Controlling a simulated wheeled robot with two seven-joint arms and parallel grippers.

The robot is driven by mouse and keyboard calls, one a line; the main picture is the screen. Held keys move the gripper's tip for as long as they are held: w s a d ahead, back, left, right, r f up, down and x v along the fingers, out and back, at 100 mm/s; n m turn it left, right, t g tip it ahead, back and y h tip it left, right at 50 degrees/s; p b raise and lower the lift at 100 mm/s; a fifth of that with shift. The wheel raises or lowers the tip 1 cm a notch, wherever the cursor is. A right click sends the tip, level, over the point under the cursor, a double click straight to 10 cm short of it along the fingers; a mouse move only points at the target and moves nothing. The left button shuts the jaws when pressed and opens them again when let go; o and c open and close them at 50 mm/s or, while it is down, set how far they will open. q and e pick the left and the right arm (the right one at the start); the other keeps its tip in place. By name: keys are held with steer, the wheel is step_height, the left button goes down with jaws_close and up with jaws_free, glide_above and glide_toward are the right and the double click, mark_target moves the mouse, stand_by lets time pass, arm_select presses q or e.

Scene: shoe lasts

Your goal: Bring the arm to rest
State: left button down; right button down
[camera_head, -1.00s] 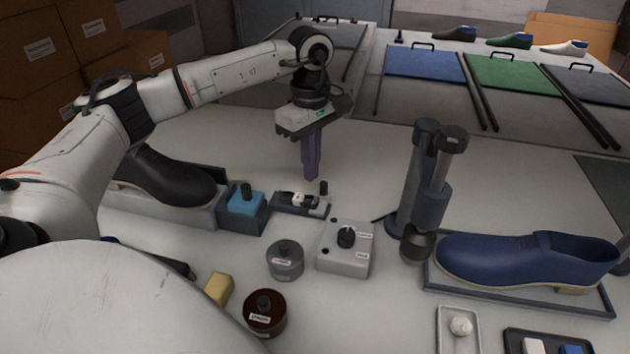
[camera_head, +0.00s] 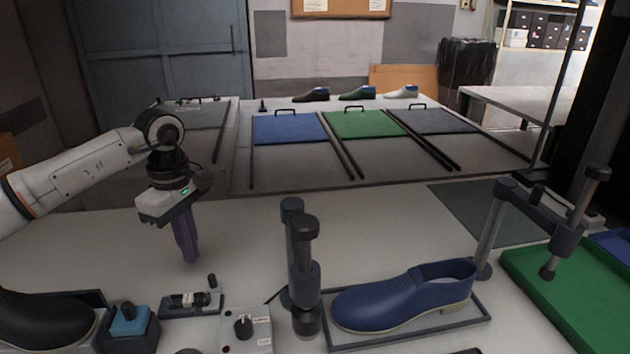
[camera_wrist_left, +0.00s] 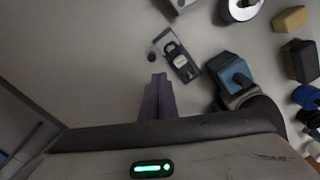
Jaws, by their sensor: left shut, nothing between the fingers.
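My left gripper (camera_head: 190,258) hangs over the table with its purple fingers pointing down. The fingers are together with nothing between them. They also show in the left wrist view (camera_wrist_left: 158,88), beside a small dark tray with a switch-like part (camera_wrist_left: 176,55). In the head view this small tray (camera_head: 190,303) lies just in front of the gripper on the table. My left arm comes in from the left, bent at the elbow. My right gripper is not in view.
A blue shoe (camera_head: 400,298) sits in a tray beside a dark upright clamp (camera_head: 301,265). A black shoe (camera_head: 40,322), a blue block (camera_head: 130,322) and a grey control box (camera_head: 246,332) stand at the front.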

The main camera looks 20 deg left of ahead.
arm_select(q)
step_height(320, 180, down, 8)
steer(key=b, duration=0.5)
steer(key=shift+r+b, duration=0.25)
steer(key=shift+b, duration=0.1)
steer(key=shift+f, duration=0.2)
steer(key=shift+w+d+r, duration=0.15)
steer(key=shift+d+r, duration=0.05)
steer(key=shift+d, duration=0.05)
steer(key=shift+r, duration=0.1)
